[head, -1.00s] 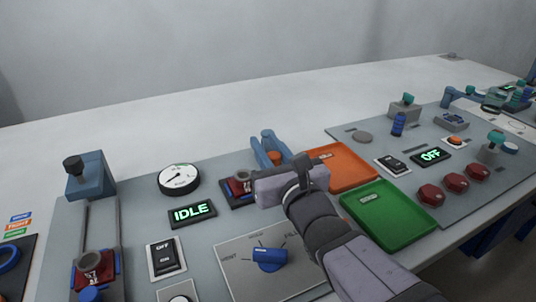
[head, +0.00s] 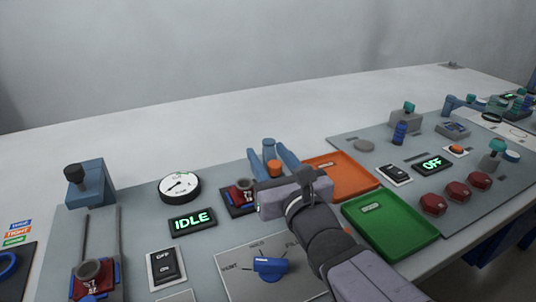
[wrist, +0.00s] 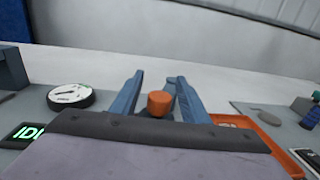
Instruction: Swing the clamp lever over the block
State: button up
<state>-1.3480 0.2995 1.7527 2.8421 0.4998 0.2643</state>
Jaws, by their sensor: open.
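The knob is also central in the wrist view (wrist: 160,103); the lever's arm is mostly hidden. My gripper (head: 267,152) is open, with one blue-grey finger on each side of the knob. In the wrist view the fingers (wrist: 160,76) reach past the knob with gaps showing. Contact cannot be made out. The red block (head: 242,193) sits in a dark fixture to the left of the knob, partly hidden by my gripper's body.
An orange tray (head: 365,178) and a green tray (head: 425,235) lie to the right. A gauge (head: 180,188), an IDLE display (head: 192,221), a rocker switch (head: 166,268) and a blue selector knob (head: 270,266) surround the fixture. The white surface behind is clear.

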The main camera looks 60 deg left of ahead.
aim_at(278, 169)
jog(key=shift+s+d+b, duration=0.15)
jog(key=shift+d+b, duration=0.05)
jog(key=shift+d, duration=1.45)
jog(key=shift+s+d+b, duration=0.1)
jog(key=shift+d+b, duration=0.05)
jog(key=shift+d, duration=1.5)
